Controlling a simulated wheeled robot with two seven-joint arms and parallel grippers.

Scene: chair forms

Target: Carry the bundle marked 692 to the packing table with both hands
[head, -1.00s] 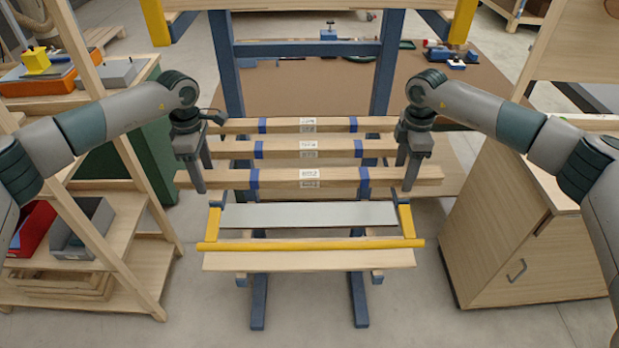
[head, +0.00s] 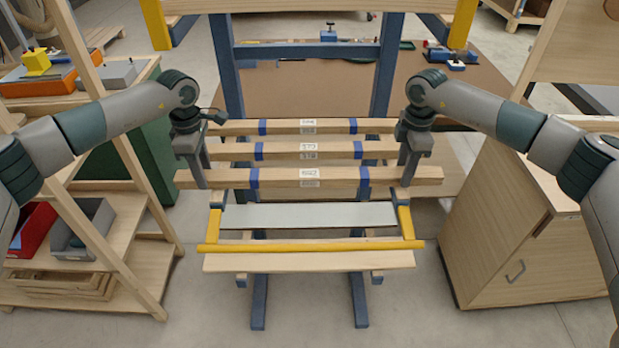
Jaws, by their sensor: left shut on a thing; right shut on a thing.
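The bundle marked 692 (head: 309,178) is a long pale wood bundle with two blue bands and a white label; its print is small but looks like 692. It lies level, the nearest of three such bundles on the blue rack. My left gripper (head: 200,183) is shut on it near its left end, outside the left blue band. My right gripper (head: 408,178) is shut on it near its right end. The jaws hide small parts of the bundle. I cannot tell which surface is the packing table.
Two similar bundles, a middle one (head: 310,151) and a far one (head: 308,127), lie close behind. A yellow bar (head: 310,245) crosses in front. A wooden shelf (head: 130,215) stands left and a wooden cabinet (head: 510,230) right. A brown surface (head: 300,90) with tools lies beyond the rack.

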